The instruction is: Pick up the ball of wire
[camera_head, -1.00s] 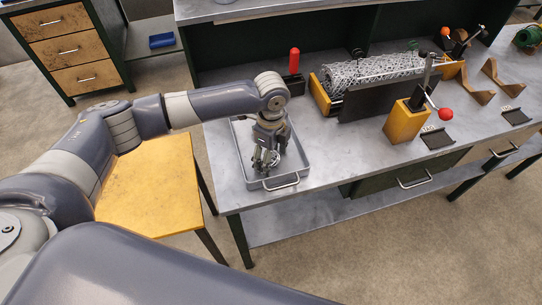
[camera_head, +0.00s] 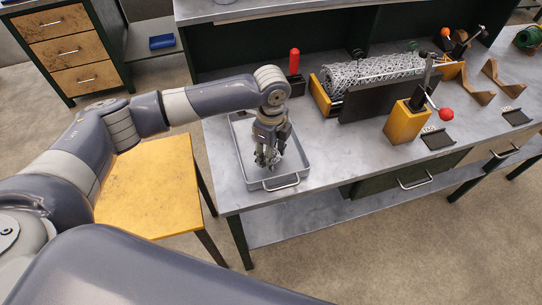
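My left gripper (camera_head: 267,157) points down into a grey metal tray (camera_head: 252,184) at the left end of the workbench. A small pale, wiry patch, likely the ball of wire (camera_head: 274,157), shows at the fingertips inside the tray. The fingers and wrist hide most of it. I cannot tell whether the fingers are closed on it or only around it. My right gripper is not in view.
The workbench (camera_head: 318,165) has a wire-mesh roll (camera_head: 372,70) in a yellow-ended machine with a dark plate (camera_head: 375,97). A red-handled tool (camera_head: 294,62) stands behind the tray. A yellow stool or table (camera_head: 150,188) stands left of the bench.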

